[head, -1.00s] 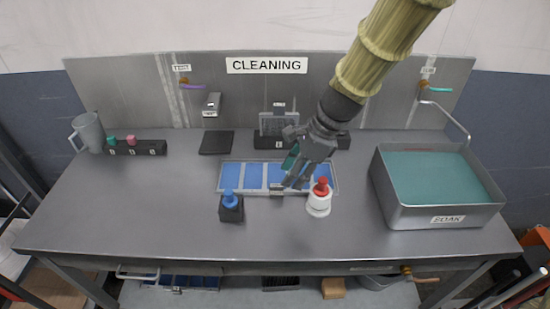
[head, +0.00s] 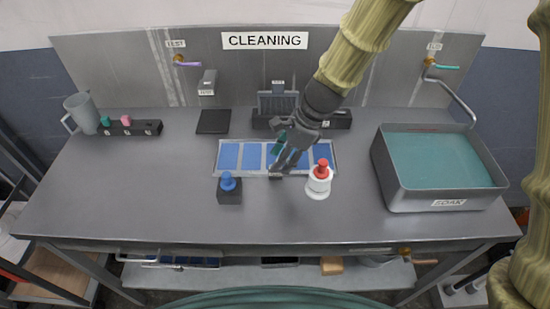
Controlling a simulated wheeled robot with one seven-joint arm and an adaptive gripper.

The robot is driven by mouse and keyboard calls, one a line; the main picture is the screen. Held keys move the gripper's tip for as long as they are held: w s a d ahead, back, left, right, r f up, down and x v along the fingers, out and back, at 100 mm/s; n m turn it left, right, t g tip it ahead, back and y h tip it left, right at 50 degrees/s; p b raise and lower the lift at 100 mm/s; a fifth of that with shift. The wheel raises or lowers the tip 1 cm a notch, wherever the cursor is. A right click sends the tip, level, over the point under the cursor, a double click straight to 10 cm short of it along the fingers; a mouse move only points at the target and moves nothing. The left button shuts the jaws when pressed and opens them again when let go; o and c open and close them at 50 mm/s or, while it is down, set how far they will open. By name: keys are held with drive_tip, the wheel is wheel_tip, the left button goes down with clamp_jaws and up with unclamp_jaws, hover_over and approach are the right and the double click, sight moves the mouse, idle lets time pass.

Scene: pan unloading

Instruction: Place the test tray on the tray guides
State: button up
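A flat metal tray with several blue panels (head: 229,155), which looks like the test tray, lies on the middle of the grey table. My gripper (head: 279,171) reaches down from the upper right, over the tray's right half. Its fingertips are at the tray's front rim, near a small dark handle there. The fingers overlap in this view, so I cannot tell whether they are apart or hold the rim. The gripper and wrist hide part of the right panels. I cannot clearly make out the tray guides.
A blue-topped black block (head: 229,190) and a red-topped white bottle (head: 319,181) stand close in front of the tray. The SOAK basin (head: 440,194) is at right. A dark rack (head: 340,119) stands behind. The table's left part is mostly clear; a shelf lies below.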

drive_tip(key=shift+s+a, duration=0.1)
drive_tip(key=shift+s, duration=0.25)
drive_tip(key=shift+s+a+f+p, duration=0.1)
drive_tip(key=shift+a+f+p, duration=0.05)
drive_tip(key=shift+f+p, duration=0.15)
drive_tip(key=f, duration=0.1)
drive_tip(key=w+a+f, duration=0.1)
drive_tip(key=shift+w+f+p, duration=0.1)
drive_tip(key=shift+f+p, duration=0.2)
drive_tip(key=shift+f, duration=0.1)
drive_tip(key=shift+s+a+f, duration=0.15)
drive_tip(key=shift+s+f, duration=0.1)
drive_tip(key=shift+w+f, duration=0.15)
drive_tip(key=shift+f, duration=0.1)
drive_tip(key=shift+r, duration=0.1)
clamp_jaws()
